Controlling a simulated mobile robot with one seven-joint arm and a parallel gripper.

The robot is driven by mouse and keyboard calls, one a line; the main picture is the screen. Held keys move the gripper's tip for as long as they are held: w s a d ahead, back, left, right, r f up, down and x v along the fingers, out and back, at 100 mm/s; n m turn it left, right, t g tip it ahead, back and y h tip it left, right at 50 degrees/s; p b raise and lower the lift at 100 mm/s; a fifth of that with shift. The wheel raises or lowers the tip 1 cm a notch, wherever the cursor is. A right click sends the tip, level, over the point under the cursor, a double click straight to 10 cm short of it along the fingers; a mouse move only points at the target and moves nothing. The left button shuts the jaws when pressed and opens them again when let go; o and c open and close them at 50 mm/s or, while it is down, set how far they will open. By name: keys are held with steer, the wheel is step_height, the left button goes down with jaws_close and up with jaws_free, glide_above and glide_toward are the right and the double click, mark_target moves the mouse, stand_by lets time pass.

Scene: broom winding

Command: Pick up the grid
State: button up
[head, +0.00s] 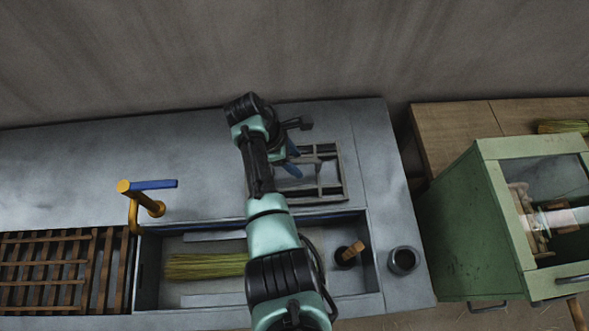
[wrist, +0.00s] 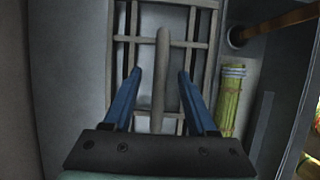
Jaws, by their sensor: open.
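The grid (head: 340,172) is a grey rectangular frame with crossing bars. It lies on the metal counter behind the sink basin, partly hidden by my arm in the head view. In the wrist view the grid (wrist: 110,45) lies below my gripper, with a raised grey bar or handle (wrist: 162,60) along its middle. My gripper (wrist: 159,74) is open, with one blue finger on each side of that bar and a visible gap on both sides. The gripper also shows over the grid in the head view (head: 291,160).
A sink basin (head: 200,300) in front holds a green straw bundle (head: 206,266) and a wooden-handled item (head: 350,252). A dark cup (head: 403,261) stands to its right. A yellow tap (head: 134,205) and wooden slats (head: 60,265) are left; a green cabinet (head: 465,225) is right.

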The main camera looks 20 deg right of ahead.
steer(key=shift+f, duration=0.25)
stand_by(0.3)
jaws_close()
stand_by(0.4)
stand_by(1.0)
steer(key=shift+w+r, duration=0.1)
